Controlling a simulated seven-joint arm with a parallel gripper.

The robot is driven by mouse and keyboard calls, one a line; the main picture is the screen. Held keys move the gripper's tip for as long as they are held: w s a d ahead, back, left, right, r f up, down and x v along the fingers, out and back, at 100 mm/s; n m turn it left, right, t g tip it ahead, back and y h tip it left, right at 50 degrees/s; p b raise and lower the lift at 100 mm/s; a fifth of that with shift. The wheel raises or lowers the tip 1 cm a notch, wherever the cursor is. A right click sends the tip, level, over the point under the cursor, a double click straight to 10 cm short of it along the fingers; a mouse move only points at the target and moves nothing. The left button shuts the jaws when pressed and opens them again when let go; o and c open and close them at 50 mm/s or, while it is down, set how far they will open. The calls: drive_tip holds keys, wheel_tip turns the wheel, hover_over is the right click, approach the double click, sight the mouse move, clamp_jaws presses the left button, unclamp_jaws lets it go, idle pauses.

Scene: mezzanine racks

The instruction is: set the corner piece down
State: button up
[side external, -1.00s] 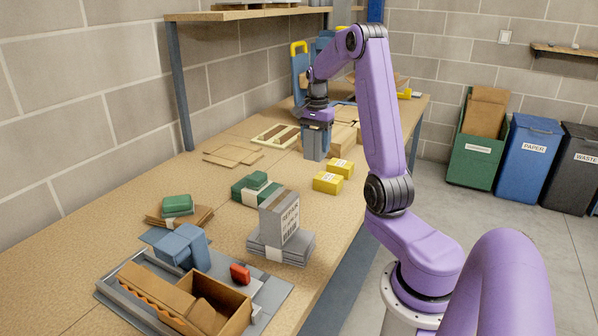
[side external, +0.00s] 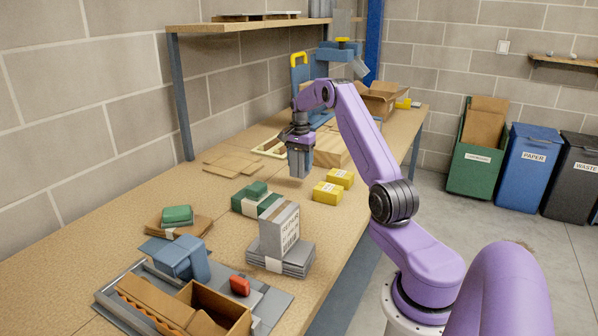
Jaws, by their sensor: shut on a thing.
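My gripper (side external: 299,150) points down over the middle of the bench. It is shut on a blue-grey piece, the corner piece (side external: 300,164), which hangs upright below the jaws. The fingers and the piece are close in colour, so I cannot tell exactly where one ends. The piece's lower end looks near the bench top; I cannot tell whether it touches.
Yellow boxes (side external: 327,193) sit just right of the gripper, and green boxes (side external: 256,198) nearer the camera. Flat cardboard (side external: 232,163) lies to the left. A grey stack (side external: 280,260) and a cardboard box (side external: 213,306) stand in front. Bare bench lies between the flat cardboard and the green boxes.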

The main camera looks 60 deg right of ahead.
drive_tip(key=shift+w+d+f, duration=0.25)
drive_tip(key=shift+w+f, duration=0.05)
drive_tip(key=shift+f, duration=1.75)
drive_tip(key=shift+f, duration=0.2)
drive_tip(key=o, duration=1)
drive_tip(key=shift+r, duration=0.15)
